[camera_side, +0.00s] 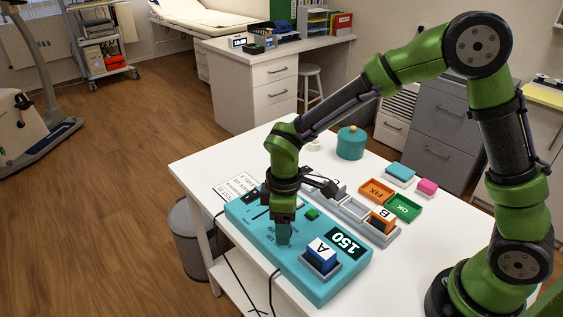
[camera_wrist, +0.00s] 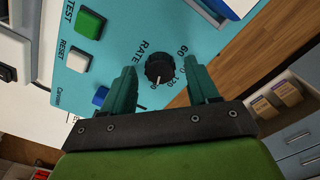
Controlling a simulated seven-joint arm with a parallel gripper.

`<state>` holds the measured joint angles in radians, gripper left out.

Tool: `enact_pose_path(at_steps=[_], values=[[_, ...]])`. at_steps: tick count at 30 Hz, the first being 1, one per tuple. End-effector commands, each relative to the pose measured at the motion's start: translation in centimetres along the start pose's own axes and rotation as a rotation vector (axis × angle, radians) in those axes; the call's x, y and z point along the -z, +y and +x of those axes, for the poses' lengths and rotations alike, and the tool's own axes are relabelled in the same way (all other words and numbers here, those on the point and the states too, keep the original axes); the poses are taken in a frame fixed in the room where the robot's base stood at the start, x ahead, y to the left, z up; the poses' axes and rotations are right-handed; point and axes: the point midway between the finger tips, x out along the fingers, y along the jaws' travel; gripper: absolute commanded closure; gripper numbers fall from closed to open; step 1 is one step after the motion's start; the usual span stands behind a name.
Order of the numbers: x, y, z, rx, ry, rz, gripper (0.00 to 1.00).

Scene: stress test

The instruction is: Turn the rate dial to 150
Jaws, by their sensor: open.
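The rate dial (camera_wrist: 160,68) is a black ribbed knob on the teal panel (camera_side: 318,289), with "RATE" and numbers printed around it. A white mark on it points towards the lower edge of the wrist view. My gripper (camera_wrist: 162,74) is open, one finger on each side of the dial, with a visible gap on both sides. In the side view my gripper (camera_side: 284,235) points down at the panel and hides the dial.
A blue block marked A (camera_side: 321,254) sits in a socket by the display. A green button (camera_wrist: 89,23), a white button (camera_wrist: 78,60) and a blue button (camera_wrist: 101,96) lie left of the dial. A grey tray (camera_side: 352,207) with a B block (camera_side: 382,220) stands behind the panel.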

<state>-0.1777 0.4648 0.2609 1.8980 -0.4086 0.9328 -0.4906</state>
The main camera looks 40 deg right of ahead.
Motion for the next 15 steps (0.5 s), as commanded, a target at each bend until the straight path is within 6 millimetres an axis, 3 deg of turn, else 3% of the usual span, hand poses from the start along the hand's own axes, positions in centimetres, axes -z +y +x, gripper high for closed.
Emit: enact_pose_path(at_steps=[5, 15], values=[[0.1, 0.1, -3.0, -0.004, 0.007, 0.001, 0.41], [0.1, 0.0, -11.3, -0.003, 0.007, 0.001, 0.41]])
